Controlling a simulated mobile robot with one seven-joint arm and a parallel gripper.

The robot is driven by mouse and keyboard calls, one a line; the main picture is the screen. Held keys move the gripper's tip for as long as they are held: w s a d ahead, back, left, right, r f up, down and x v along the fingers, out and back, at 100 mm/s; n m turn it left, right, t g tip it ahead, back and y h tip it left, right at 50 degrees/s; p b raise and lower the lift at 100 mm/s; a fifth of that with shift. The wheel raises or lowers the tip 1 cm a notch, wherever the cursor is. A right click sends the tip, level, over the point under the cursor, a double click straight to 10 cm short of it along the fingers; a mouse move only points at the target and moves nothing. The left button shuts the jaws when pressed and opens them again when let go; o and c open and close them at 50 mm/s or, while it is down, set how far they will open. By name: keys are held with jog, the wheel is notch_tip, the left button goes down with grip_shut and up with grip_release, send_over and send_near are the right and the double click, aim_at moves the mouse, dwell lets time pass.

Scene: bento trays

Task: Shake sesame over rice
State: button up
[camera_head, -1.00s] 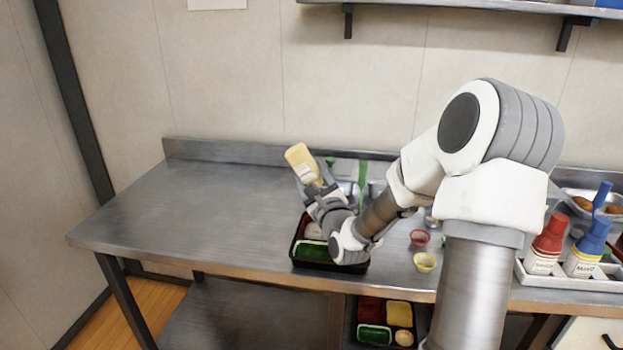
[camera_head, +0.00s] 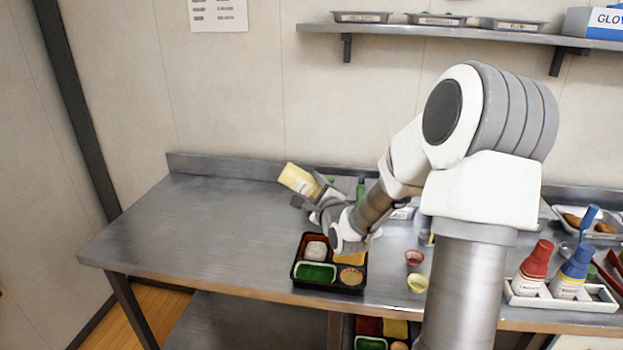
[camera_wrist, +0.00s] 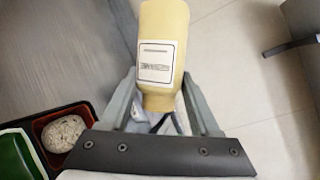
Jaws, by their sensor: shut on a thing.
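My gripper (camera_head: 322,203) is shut on a pale yellow shaker bottle (camera_head: 297,180) with a white label. The bottle is tilted, its far end pointing up and left, in the air behind the bento tray. In the wrist view the bottle (camera_wrist: 162,50) sits between both fingers. The black bento tray (camera_head: 328,288) stands on the steel counter below my arm. Its rice (camera_head: 315,251), a white mound, is in the red back-left compartment. In the wrist view the rice (camera_wrist: 63,133) shows speckles on top, at the lower left. The bottle is not over the rice.
Green (camera_head: 315,272), yellow and tan portions fill other compartments. A red cup (camera_head: 414,258) and a yellow cup (camera_head: 417,283) stand right of the tray. Red (camera_head: 534,268) and blue (camera_head: 572,273) bottles stand in a white caddy (camera_head: 560,300). The counter's left side is clear.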

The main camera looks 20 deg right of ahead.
jog(key=shift+a+r+n+g+p, duration=0.1)
jog(key=shift+r+n+g+p, duration=0.35)
jog(key=shift+n+g, duration=0.4)
jog(key=shift+f+n+g+h, duration=0.1)
jog(key=shift+n+g+h, duration=0.25)
jog(key=shift+n, duration=0.4)
jog(key=shift+r+n+g+h, duration=0.35)
jog(key=shift+n+g+h, duration=0.3)
jog(key=shift+n, duration=0.55)
jog(key=shift+r+n+g+p, duration=0.3)
jog(key=shift+n+g+p, duration=0.1)
jog(key=shift+p, duration=0.55)
jog(key=n+h+p, duration=0.1)
jog(key=p, duration=0.2)
jog(key=n+g+h+p, duration=0.1)
jog(key=p, duration=0.3)
jog(key=shift+r+g, duration=0.25)
jog(key=shift+r, duration=0.05)
jog(key=shift+f+n+h+p, duration=0.15)
jog(key=shift+n+h+p, duration=0.2)
jog(key=shift+p, duration=0.35)
